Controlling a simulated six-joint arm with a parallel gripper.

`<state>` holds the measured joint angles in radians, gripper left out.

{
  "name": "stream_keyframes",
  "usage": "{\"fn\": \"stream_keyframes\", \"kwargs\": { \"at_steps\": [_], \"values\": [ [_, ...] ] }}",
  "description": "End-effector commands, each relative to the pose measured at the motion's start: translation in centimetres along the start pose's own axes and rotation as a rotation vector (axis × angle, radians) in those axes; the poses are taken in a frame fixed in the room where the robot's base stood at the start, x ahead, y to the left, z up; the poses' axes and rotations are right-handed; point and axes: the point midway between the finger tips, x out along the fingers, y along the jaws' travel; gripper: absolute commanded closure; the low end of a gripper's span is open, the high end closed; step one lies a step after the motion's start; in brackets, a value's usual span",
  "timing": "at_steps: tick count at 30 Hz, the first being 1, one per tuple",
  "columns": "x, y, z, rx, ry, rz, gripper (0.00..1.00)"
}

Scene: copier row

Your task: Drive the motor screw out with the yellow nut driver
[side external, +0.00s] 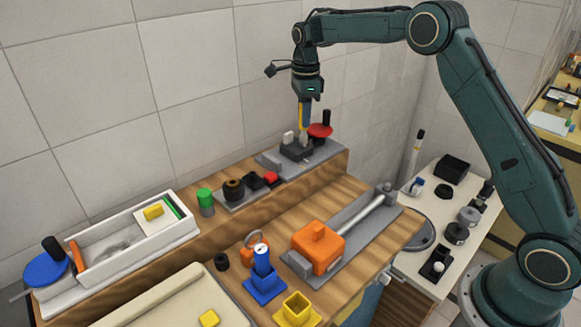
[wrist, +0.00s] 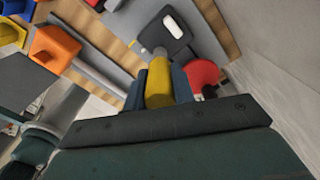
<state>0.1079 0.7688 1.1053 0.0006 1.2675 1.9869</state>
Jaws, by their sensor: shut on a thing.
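The yellow nut driver (wrist: 159,82) is clasped between the two fingers of my gripper (wrist: 158,92), and it points down at a dark block. In the side external view my gripper (side external: 304,104) stands above the raised back shelf with the yellow driver (side external: 302,133) below it. The dark block, apparently the motor (side external: 296,152), sits on a grey plate and has a white part on top; it also shows in the wrist view (wrist: 163,38). The driver's tip is at or just over this block; I cannot tell whether it touches. The screw is hidden.
A red disc (side external: 319,131) with a black knob stands close behind the block. An orange block (side external: 318,248) with a grey shaft lies in front. A yellow square holder (side external: 298,310) and a blue holder (side external: 264,283) stand nearer. A white tray (side external: 130,252) is at left.

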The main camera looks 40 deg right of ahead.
Motion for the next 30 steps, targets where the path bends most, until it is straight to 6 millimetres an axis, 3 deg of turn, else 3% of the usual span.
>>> {"fn": "stream_keyframes", "kwargs": {
  "at_steps": [17,30],
  "values": [
    [0.58,-0.01,0.0,-0.037,0.0,-0.001,1.0],
    [0.54,-0.01,0.0,-0.351,0.0,-0.001,1.0]
  ]
}}
